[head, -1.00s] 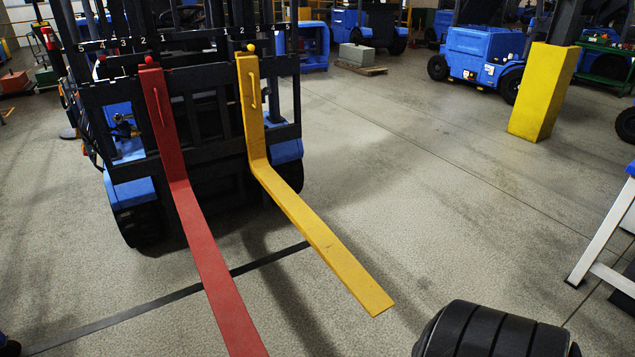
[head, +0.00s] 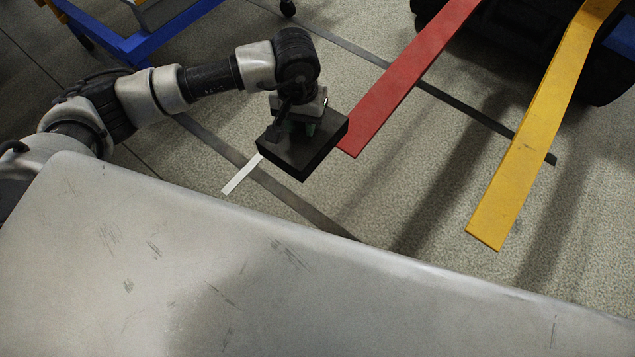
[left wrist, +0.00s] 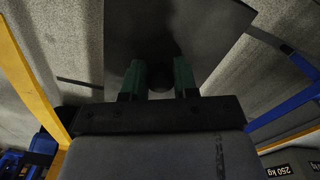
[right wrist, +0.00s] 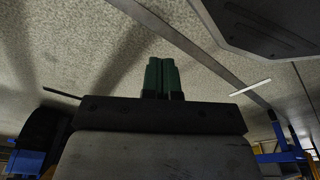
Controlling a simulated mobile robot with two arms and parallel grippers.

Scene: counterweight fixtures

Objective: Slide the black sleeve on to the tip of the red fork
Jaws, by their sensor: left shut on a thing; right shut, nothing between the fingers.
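The black sleeve (head: 303,150) is a dark block held in my left gripper (head: 300,124). The left wrist view shows the sleeve's dark face (left wrist: 165,30), with my left gripper's green fingers (left wrist: 158,80) shut on a dark rounded part of it. The red fork (head: 405,80) slants down from the top, its tip close to the sleeve's right corner in the head view. The sleeve's opening is hidden, and I cannot tell whether they touch. My right gripper (right wrist: 160,78) is shut and empty above the floor, outside the head view.
The yellow fork (head: 530,140) runs to the right of the red one, with bare floor between them. A blue-framed cart (head: 150,35) stands at the upper left. A dark line and a white strip (head: 241,175) mark the floor.

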